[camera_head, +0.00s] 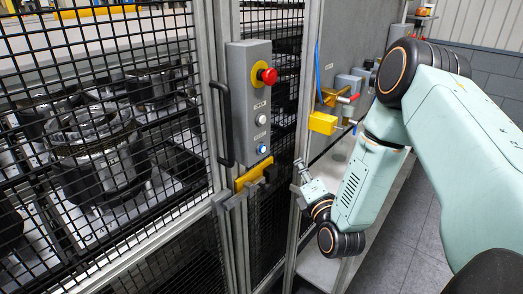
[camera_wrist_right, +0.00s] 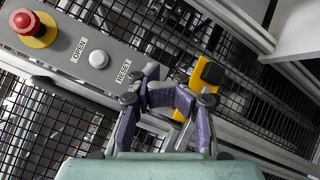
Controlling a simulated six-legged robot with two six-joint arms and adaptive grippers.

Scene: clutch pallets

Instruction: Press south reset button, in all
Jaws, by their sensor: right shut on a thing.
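The grey control box (camera_head: 250,100) on the fence post carries a red emergency stop (camera_head: 267,76) on a yellow collar, a white button (camera_head: 261,120) and a blue-lit reset button (camera_head: 262,148) at its lower end. My right gripper (camera_head: 301,170) is right of and below the reset button, apart from it in the picture. In the right wrist view, its purple-padded fingers (camera_wrist_right: 168,93) are together beside the "RESET" label (camera_wrist_right: 124,71); they hide the reset button. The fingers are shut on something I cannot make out. My left gripper is out of view.
A yellow latch (camera_head: 250,178) sits below the box; it also shows beside the fingers in the wrist view (camera_wrist_right: 198,78). A black door handle (camera_head: 222,125) is left of the box. Black mesh fence (camera_head: 100,215) fills the left. Grey floor (camera_head: 420,240) is clear at right.

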